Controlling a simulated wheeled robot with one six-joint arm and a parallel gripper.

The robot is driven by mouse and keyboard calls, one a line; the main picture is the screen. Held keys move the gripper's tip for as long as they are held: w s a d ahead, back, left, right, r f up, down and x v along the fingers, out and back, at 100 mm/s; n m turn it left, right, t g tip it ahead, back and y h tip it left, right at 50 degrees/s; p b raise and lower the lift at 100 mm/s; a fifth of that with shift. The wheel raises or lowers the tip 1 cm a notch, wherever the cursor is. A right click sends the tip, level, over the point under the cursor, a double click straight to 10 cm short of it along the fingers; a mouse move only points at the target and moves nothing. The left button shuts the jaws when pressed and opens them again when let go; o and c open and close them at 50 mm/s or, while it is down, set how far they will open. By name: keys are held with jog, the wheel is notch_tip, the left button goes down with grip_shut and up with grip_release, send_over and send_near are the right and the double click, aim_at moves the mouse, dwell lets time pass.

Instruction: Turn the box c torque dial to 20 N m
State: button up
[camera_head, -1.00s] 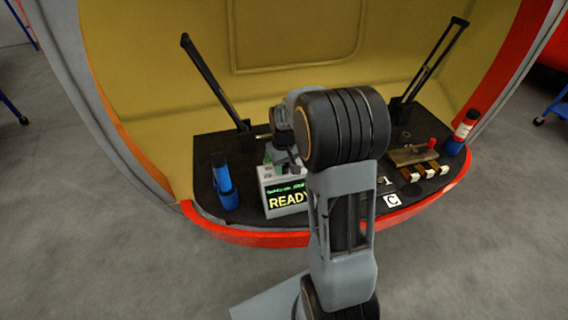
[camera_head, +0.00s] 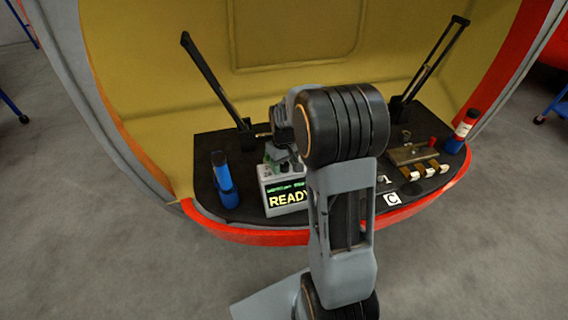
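A grey box with a lit screen reading "READY" (camera_head: 286,200) stands at the front middle of the black shelf. Its right side is behind my arm. Small knobs or buttons show on its top, but I cannot tell a dial or its setting.
A brown fixture with pale blocks (camera_head: 413,155) lies right of my arm. Two dark struts (camera_head: 208,73) (camera_head: 436,57) rise behind. The shelf has a red front rim (camera_head: 250,238).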

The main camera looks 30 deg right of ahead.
aim_at(285, 167)
notch_tip(285, 167, up, 14)
jog(key=p, duration=0.2)
dwell(0.6)
jog(key=shift+f, duration=0.1)
dwell(0.3)
jog(key=s+a+r+t+p, duration=0.1)
jog(key=s+a+r+p, duration=0.3)
jog(key=s, duration=0.4)
jog(key=s+a+r+m+t+p, duration=0.1)
jog(key=s+a+r+t+p, duration=0.1)
jog(key=s+a+r+p, duration=0.3)
jog(key=s+p, duration=0.1)
jog(key=s, duration=0.2)
jog(key=shift+a+r+t, duration=0.15)
jog(key=shift+a+t, duration=0.15)
jog(key=shift+a, duration=0.05)
